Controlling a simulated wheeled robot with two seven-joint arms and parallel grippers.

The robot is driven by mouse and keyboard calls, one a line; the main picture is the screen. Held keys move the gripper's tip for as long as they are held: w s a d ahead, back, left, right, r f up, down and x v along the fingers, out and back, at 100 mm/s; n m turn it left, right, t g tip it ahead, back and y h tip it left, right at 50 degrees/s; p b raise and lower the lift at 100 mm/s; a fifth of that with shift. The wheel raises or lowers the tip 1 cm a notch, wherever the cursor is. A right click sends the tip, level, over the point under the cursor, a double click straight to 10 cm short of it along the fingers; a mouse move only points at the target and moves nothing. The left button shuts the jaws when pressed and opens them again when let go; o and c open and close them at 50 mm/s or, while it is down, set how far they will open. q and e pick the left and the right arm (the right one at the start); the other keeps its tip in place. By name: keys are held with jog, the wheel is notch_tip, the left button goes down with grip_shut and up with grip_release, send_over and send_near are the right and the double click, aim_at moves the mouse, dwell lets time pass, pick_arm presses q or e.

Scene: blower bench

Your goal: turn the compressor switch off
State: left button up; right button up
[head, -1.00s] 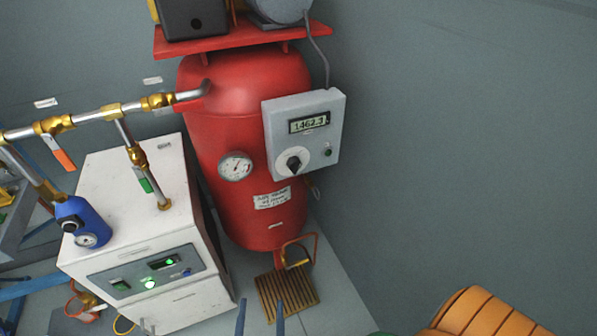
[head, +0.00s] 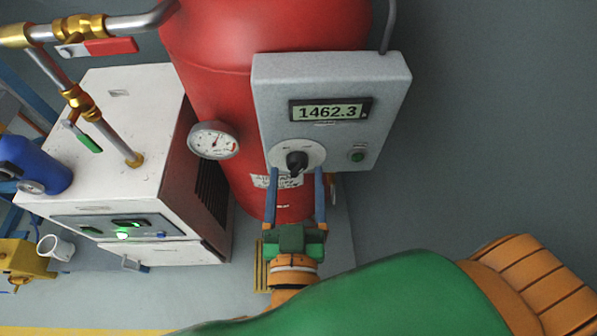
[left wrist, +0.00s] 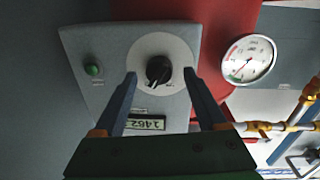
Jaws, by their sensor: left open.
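The compressor switch is a black rotary knob (head: 297,163) on a pale round dial, on the front of a grey control box (head: 390,105) fixed to a red tank. In the left wrist view, the knob (left wrist: 159,70) sits between the fingertips (left wrist: 160,76), with visible gaps on both sides. I cannot tell its exact distance from the panel. My right gripper is not in view.
The box has a display (head: 330,112) reading 1462.3 and a green button (head: 357,155). A pressure gauge (head: 213,140) is left of it on the red tank (head: 215,55). A white cabinet (head: 110,115) with pipes stands left. The grey wall (head: 480,120) at right is bare.

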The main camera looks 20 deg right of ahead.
pick_arm(q)
jog(key=shift+w+d, duration=0.2)
jog(key=shift+w, duration=0.2)
jog(key=shift+c, duration=0.8)
grip_shut()
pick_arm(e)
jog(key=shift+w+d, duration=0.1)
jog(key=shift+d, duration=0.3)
